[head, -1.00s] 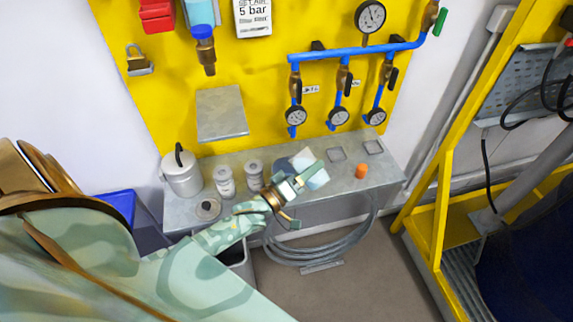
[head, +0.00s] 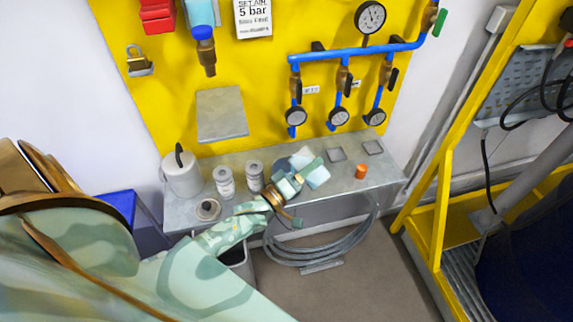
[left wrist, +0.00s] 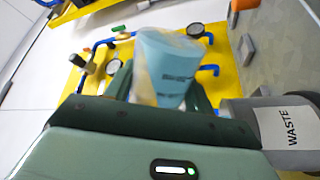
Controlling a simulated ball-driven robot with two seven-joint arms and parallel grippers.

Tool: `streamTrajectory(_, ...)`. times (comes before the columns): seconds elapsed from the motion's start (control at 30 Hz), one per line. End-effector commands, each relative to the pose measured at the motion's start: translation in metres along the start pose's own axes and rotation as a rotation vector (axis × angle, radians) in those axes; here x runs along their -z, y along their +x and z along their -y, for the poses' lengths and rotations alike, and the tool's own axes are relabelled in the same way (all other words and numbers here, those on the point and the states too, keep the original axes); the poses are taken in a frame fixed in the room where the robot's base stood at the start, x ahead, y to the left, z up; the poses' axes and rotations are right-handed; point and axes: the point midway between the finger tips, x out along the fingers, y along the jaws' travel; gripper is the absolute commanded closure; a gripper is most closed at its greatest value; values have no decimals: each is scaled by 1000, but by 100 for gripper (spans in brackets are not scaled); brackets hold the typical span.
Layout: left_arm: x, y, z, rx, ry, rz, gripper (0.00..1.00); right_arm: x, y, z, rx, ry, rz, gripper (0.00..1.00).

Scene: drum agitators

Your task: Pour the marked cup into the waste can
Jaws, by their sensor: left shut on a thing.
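My left gripper (left wrist: 165,90) is shut on a pale blue, translucent cup (left wrist: 168,62) with dark lettering. In the head view this gripper (head: 301,178) is over the front of the metal shelf, with pale blue faces beside its fingers. The lettering is too blurred to read. A grey can (left wrist: 245,110) labelled WASTE shows at the right of the left wrist view, next to the gripper and apart from the cup. My right gripper is not in view.
The shelf (head: 340,186) carries two labelled canisters (head: 224,184) (head: 254,178), a lidded grey pot (head: 182,176), a low round item (head: 208,209) and an orange piece (head: 361,171). Behind stands a yellow panel with blue pipes (head: 350,52). A coiled hose (head: 320,252) hangs below.

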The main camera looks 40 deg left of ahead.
Motion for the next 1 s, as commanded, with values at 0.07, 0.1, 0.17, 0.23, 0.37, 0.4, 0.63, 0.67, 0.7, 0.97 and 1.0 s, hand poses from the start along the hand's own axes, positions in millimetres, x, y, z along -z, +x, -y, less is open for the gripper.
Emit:
streamTrajectory(0.07, -2, -1, 3, 0, -7, -2, 72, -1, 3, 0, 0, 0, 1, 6)
streamTrajectory(0.1, -2, -1, 4, 0, -9, -2, 72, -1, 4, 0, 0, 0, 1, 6)
streamTrajectory(0.17, -2, -1, 4, 0, -14, -3, 72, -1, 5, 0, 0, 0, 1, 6)
streamTrajectory(0.23, -3, -1, 6, 0, -19, -5, 72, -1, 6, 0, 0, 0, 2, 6)
streamTrajectory(0.37, -4, -2, 8, -1, -29, -7, 72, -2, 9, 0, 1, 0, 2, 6)
streamTrajectory(0.4, -4, -2, 8, -1, -32, -7, 72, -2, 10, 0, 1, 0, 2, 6)
streamTrajectory(0.63, -6, -2, 12, -1, -50, -11, 72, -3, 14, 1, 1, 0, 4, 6)
streamTrajectory(0.67, -6, -3, 13, 0, -52, -11, 72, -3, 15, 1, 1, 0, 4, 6)
streamTrajectory(0.7, -6, -3, 13, 0, -55, -12, 72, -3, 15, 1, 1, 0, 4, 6)
streamTrajectory(0.97, -8, -4, 18, -1, -76, -16, 72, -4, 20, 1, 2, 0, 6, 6)
streamTrajectory(1.0, -9, -4, 18, -1, -79, -17, 72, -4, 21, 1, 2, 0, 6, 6)
